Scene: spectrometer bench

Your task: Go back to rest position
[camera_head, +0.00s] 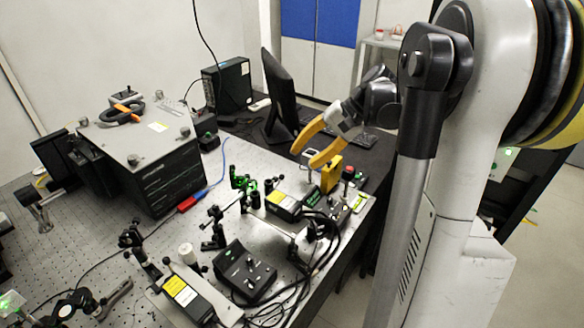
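My gripper (304,158) has two yellow fingers and hangs over the right part of the optical bench (215,262), pointing down and left. The fingers are spread apart, with nothing held between them. My arm comes in from the right side of the picture. A yellow upright block (331,174) stands just below the lower finger; I cannot tell whether they touch.
A large grey box (150,160) stands at the left of the bench. A black monitor (280,98) and a computer tower (228,84) are behind. Black control boxes (245,272), optical mounts and loose cables crowd the front. Open floor lies to the right.

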